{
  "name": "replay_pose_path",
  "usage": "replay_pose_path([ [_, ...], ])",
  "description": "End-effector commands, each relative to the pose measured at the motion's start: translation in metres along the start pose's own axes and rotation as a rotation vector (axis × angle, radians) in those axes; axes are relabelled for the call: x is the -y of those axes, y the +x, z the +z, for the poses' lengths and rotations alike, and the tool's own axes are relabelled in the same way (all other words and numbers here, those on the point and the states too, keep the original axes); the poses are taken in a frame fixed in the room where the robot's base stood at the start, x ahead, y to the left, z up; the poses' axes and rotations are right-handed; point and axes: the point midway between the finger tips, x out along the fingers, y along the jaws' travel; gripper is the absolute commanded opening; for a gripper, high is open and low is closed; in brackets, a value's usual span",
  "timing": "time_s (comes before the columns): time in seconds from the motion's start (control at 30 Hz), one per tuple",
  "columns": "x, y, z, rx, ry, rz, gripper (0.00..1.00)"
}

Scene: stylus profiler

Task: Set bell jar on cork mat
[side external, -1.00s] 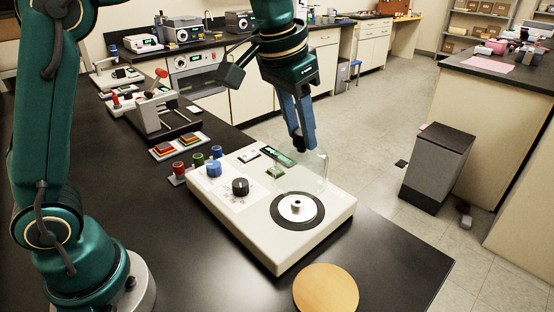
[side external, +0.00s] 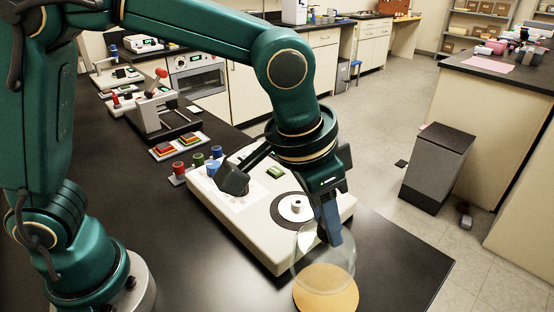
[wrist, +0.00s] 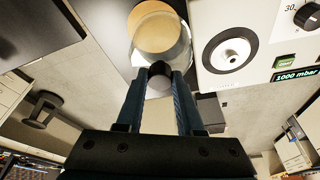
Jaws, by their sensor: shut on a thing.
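The clear glass bell jar (side external: 312,262) hangs from my gripper (side external: 330,238), which is shut on the dark knob at its top. In the wrist view the blue fingers of my gripper (wrist: 158,80) close on that knob, with the clear jar (wrist: 175,48) beyond it. The round tan cork mat (side external: 328,296) lies on the black bench in front of the profiler. In the side view the jar overlaps the mat's far part; in the wrist view the mat (wrist: 152,14) shows through and past the jar. I cannot tell how high the jar's rim is above the mat.
The cream profiler (side external: 262,246) with its round black-ringed stage (side external: 278,212) stands close behind the jar. Red, green and blue capped pots (side external: 197,160) stand at its left. The bench is clear to the right of the mat, up to its edge.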

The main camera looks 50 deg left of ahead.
Motion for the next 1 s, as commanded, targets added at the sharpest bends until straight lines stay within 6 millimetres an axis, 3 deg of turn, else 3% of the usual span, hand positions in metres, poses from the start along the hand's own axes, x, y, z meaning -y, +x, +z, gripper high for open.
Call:
replay_pose_path([
  [0.13, -0.015, 0.01, -0.001, 0.0, 0.001, 0.001, 0.0],
  [0.5, -0.016, 0.047, 0.01, 0.001, -0.002, -0.001, 0.0],
  [0.9, -0.016, 0.052, 0.011, -0.002, -0.002, 0.0, 0.0],
  [0.93, -0.016, 0.052, 0.011, -0.001, -0.002, 0.0, 0.4],
  [1.0, -0.016, 0.052, 0.011, -0.001, -0.002, 0.0, 0.66],
])
